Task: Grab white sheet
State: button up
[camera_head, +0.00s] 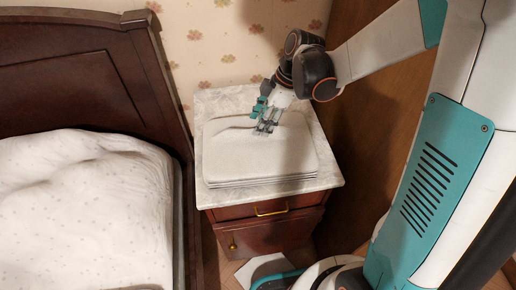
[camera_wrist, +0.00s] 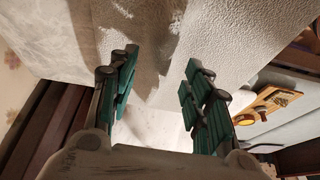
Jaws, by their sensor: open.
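A folded white sheet (camera_head: 258,153) lies in a flat stack of layers on the marble top of a nightstand (camera_head: 219,101). In the wrist view the sheet (camera_wrist: 215,32) fills the upper middle as a pale textured surface. My gripper (camera_head: 266,118) is over the far part of the sheet, with its fingers pointing down towards it. In the wrist view my gripper (camera_wrist: 158,95) has its two teal fingers spread apart with nothing between them. I cannot tell whether the fingertips touch the sheet.
A bed with a dark wooden headboard (camera_head: 80,65) and a pale patterned cover (camera_head: 80,210) stands close on the left. A papered wall is right behind the nightstand. A brown wooden panel (camera_head: 372,140) rises on its right.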

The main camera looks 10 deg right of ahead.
jog(key=shift+x, duration=1.15)
grip_shut()
jog(key=shift+r, duration=0.1)
